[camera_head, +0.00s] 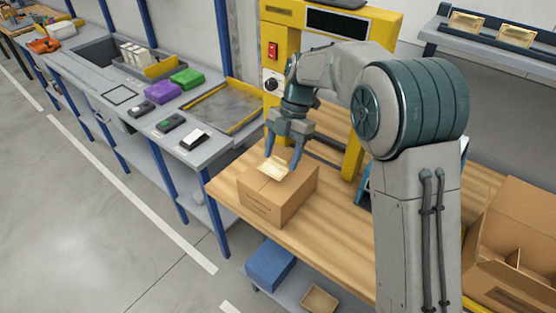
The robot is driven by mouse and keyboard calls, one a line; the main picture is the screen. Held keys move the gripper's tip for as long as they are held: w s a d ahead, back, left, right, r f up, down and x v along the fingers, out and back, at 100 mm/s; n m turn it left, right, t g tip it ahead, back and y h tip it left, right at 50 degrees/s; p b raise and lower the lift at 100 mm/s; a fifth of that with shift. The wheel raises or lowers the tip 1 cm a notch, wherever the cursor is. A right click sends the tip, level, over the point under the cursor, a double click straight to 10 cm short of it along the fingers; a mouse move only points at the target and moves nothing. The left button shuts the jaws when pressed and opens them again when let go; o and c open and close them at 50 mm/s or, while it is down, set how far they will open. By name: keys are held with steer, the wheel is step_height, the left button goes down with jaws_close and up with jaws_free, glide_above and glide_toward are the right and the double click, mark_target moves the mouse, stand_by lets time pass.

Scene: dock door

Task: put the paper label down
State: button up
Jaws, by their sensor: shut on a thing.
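My gripper (283,165) is over the top of a closed cardboard box (262,197), with its fingers pointing down. It is shut on the paper label (272,171), a small cream-coloured sheet. The label is at the box's top face; I cannot tell whether it touches the cardboard. The box stands on the wooden bench top (330,240), near its left end, with dark print on its front side.
A yellow frame (353,150) with a red switch and dark display stands behind the box. An open divided carton (515,235) is at the right. A grey counter (100,80) with purple and green packs runs left. Bare wood lies right of the box.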

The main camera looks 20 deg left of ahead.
mark_target(278, 164)
steer(key=shift+w+a+f, duration=0.2)
steer(key=shift+a+f, duration=0.2)
steer(key=shift+a, duration=0.15)
step_height(278, 164, down, 4)
steer(key=shift+r+p, duration=0.1)
steer(key=shift+p, duration=0.6)
steer(key=shift+f, duration=0.2)
